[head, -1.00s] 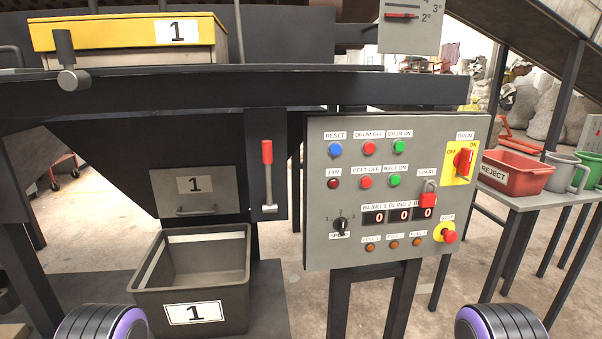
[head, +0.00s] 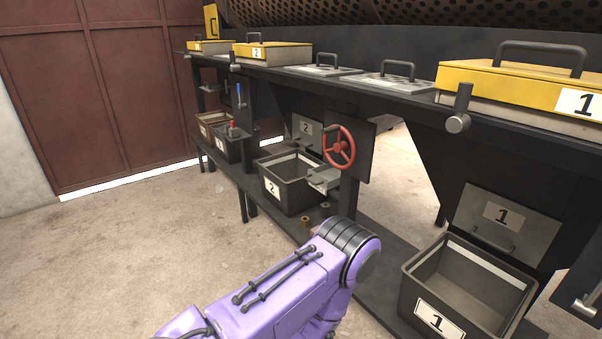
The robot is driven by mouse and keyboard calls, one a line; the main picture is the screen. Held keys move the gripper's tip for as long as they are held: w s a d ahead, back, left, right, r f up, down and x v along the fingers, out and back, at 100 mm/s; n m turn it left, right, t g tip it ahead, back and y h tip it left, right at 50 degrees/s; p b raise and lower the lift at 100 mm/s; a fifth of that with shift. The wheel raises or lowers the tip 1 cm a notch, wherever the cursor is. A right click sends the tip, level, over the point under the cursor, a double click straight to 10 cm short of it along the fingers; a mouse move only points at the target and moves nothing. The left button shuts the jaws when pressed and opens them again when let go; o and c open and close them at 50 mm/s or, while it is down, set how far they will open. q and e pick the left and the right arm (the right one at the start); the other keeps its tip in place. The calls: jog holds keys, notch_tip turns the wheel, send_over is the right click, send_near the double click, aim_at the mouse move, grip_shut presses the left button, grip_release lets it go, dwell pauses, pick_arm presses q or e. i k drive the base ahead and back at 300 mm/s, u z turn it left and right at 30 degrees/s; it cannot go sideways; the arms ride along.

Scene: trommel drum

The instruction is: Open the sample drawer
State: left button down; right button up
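No part is marked as the sample drawer, so I cannot tell for certain which it is. A small grey metal box (head: 324,179) juts out beside the red handwheel (head: 339,147), above bin 2. A grey panel labelled 1 with a bar handle (head: 505,222) sits at the right above bin 1; another panel labelled 2 (head: 306,131) is farther back and looks closed. A purple arm link of mine with a black ringed joint fills the bottom middle. Neither gripper shows.
Bin 1 (head: 415,292), bin 2 (head: 291,201) and several farther bins stand on a low dark shelf (head: 375,248). Yellow-topped boxes (head: 272,52) and handled lids (head: 382,83) line the upper ledge. Open concrete floor (head: 130,245) lies left, before a red-brown door (head: 95,100).

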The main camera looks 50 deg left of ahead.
aim_at(327, 175)
jog(key=u, duration=1.2)
jog(key=i, duration=1.15)
jog(key=z, duration=0.05)
